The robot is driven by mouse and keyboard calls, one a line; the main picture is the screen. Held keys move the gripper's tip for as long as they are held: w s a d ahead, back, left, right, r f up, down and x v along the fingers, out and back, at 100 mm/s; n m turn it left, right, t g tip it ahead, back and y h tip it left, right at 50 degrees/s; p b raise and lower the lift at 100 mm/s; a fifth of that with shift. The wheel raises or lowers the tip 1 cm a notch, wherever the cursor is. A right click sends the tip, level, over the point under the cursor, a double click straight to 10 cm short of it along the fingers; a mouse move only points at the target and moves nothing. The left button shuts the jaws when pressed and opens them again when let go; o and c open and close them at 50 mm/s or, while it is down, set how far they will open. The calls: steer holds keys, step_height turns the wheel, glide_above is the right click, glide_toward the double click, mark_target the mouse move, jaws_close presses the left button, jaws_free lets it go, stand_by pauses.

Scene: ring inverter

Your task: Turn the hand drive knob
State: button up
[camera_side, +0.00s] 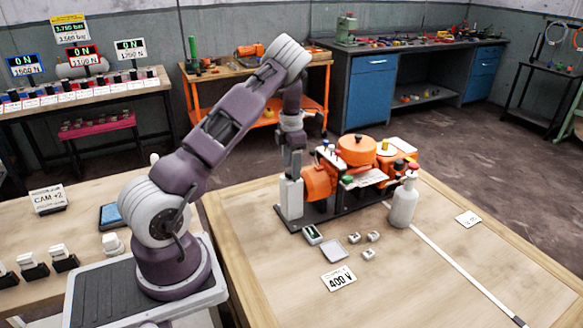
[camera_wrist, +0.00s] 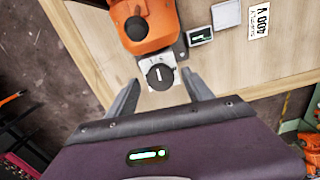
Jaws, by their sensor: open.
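A dark round knob (camera_wrist: 160,77) with a white line across it sits on a white block in the wrist view, beside the orange housing (camera_wrist: 140,35). It looks like the hand drive knob. My gripper (camera_wrist: 163,82) is open, with one finger on each side of the knob in this view. I cannot tell whether the fingers touch it. In the side view my gripper (camera_side: 292,168) points down over the white block (camera_side: 291,198) at the left end of the orange machine (camera_side: 320,182). The knob cannot be made out there.
A white bottle (camera_side: 403,205) stands at the machine's front right. A small dark-screened device (camera_side: 312,234), a light square tray (camera_side: 333,249), several small blocks (camera_side: 373,236) and a "400 V" card (camera_side: 338,278) lie in front. The wooden table's right part is mostly clear.

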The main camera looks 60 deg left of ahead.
steer(key=shift+f, duration=0.4)
steer(key=shift+c, duration=0.4)
jaws_close()
